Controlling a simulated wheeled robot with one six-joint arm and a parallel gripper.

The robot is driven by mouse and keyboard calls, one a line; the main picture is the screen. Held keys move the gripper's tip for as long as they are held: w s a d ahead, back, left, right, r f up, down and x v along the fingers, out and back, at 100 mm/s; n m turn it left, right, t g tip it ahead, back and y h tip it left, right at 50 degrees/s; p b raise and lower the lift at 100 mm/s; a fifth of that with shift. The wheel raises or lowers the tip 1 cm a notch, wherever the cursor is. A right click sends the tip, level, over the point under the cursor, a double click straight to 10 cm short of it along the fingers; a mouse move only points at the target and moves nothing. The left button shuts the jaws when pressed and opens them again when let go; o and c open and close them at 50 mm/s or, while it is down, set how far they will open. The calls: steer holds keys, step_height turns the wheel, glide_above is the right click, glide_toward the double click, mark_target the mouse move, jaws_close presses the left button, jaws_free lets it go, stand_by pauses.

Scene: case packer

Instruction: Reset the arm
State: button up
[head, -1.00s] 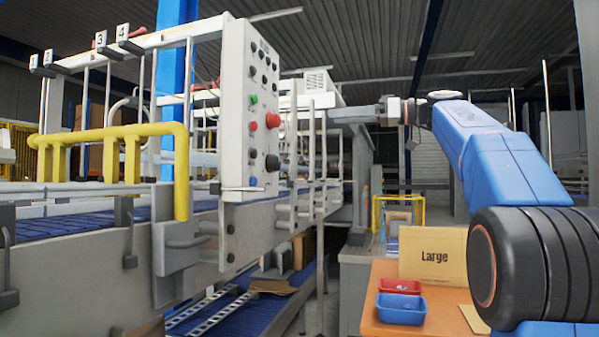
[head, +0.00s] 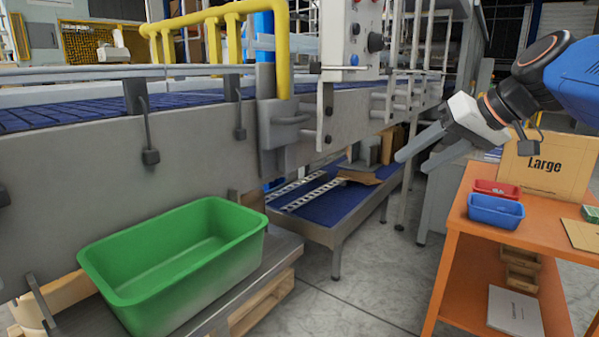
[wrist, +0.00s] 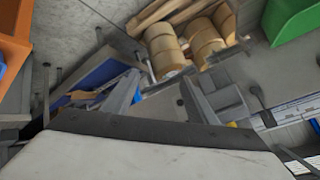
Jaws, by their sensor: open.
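My gripper (head: 414,163) is at the right of the head view, with its two grey fingers pointing down and to the left. The fingers are apart and I see nothing held between them. It hangs in the air in front of the conveyor machine, left of the orange table. My blue arm comes in from the right edge. In the wrist view a broad pale surface fills the bottom.
The conveyor frame (head: 90,150) runs along the left. The orange table (head: 455,222) holds a red tray (head: 497,188), a blue tray (head: 495,211) and a "Large" box (head: 545,168). Bare floor lies between.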

steer(key=s+d+f+h, duration=0.1)
steer(key=s+f+h, duration=0.1)
steer(key=s+f, duration=0.4)
steer(key=s+d+f+m+g+h, duration=0.1)
steer(key=s+f, duration=0.6)
steer(key=f, duration=0.7)
steer(key=s+d+f+g+h, duration=0.1)
steer(key=s+d+f+h, duration=0.1)
steer(key=s+f, duration=0.5)
step_height(320, 180, down, 3)
steer(key=shift+s+f+m+h, duration=0.15)
steer(key=shift+m+h, duration=0.15)
steer(key=shift+h, duration=0.3)
